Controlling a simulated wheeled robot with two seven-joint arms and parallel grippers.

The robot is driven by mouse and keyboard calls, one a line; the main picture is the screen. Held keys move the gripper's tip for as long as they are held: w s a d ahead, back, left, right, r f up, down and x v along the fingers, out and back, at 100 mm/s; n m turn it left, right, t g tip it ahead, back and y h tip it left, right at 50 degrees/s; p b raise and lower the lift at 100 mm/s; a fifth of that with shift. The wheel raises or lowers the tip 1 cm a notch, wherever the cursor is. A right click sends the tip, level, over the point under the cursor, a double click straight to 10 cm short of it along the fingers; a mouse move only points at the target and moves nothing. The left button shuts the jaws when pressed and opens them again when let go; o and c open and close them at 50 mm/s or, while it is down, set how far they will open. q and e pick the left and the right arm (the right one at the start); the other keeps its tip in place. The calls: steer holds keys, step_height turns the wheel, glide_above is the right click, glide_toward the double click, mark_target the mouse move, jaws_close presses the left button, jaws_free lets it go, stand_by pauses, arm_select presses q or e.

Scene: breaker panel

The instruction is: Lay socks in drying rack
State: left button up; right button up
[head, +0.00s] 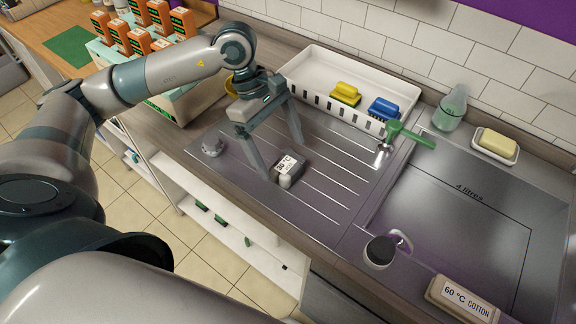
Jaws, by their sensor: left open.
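No socks can be made out in the head view. A white slotted rack (372,73) stands at the back of the metal drainboard (325,180). It holds a yellow item (346,91) and a blue item (383,107), which look like brushes or sponges. My left gripper (281,160) is open above the drainboard, in front of the rack's left end. Its fingers point down, and nothing shows held between them. A small grey block (289,167) with a "30 °C" label lies close by the fingertips; I cannot tell whether they touch it. My right gripper is not in view.
A sink basin (450,215) lies right of the drainboard. A green-handled tool (411,135), a glass flask (451,108), a soap dish (508,158), a dark-topped cup (380,252) and a "60 °C cotton" block (462,301) surround it. Orange boxes (140,41) stand back left.

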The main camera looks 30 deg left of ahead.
mark_target(287, 162)
arm_select(q)
steer(key=shift+w+d+f+p, duration=0.15)
steer(key=shift+d+f+p, duration=0.1)
steer(key=shift+f+p, duration=0.35)
steer(key=p+x, duration=0.1)
steer(key=x, duration=0.2)
steer(key=shift+w+a+p, duration=0.1)
steer(key=shift+w+p, duration=0.1)
steer(key=shift+p, duration=0.2)
steer(key=shift+f, duration=0.45)
steer(key=c, duration=1.2)
steer(key=shift+c, duration=0.2)
steer(key=shift+r, duration=0.1)
